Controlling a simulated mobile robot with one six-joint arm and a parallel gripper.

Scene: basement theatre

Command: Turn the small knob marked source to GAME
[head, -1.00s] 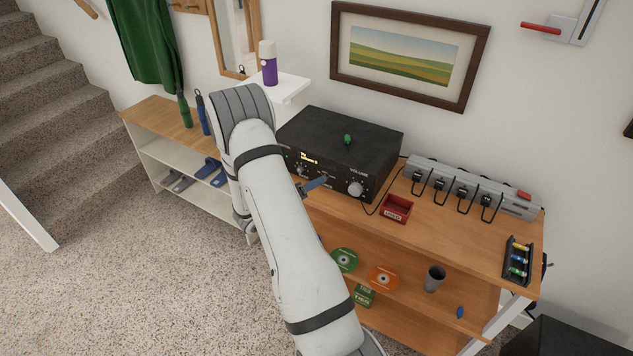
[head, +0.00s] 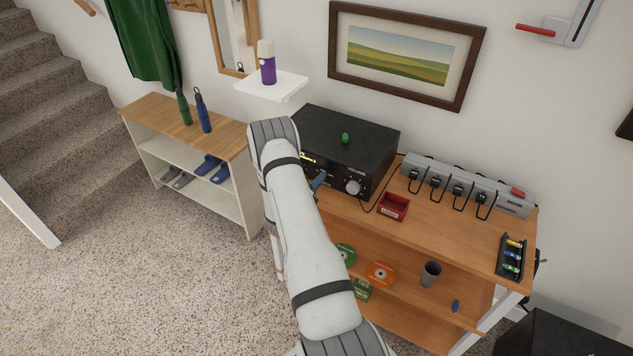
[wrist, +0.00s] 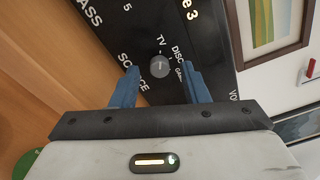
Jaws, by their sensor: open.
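The black amplifier (head: 362,148) stands on the wooden cabinet, its front panel partly hidden by my arm in the head view. In the wrist view its panel shows the small grey source knob (wrist: 160,67), with SOURCE, TV, DISC and GAME printed around it. A faint light mark shows on the knob, but its exact direction is hard to read. My gripper (wrist: 160,74) is open, with one blue finger on each side of the knob. Gaps show between the fingers and the knob. In the head view one blue fingertip (head: 319,181) shows in front of the panel.
The larger volume knob (head: 353,187) sits to the right on the same panel. A red box (head: 393,207) and a power strip (head: 467,185) with several plugs are on the cabinet top. A small green object (head: 345,138) lies on the amplifier.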

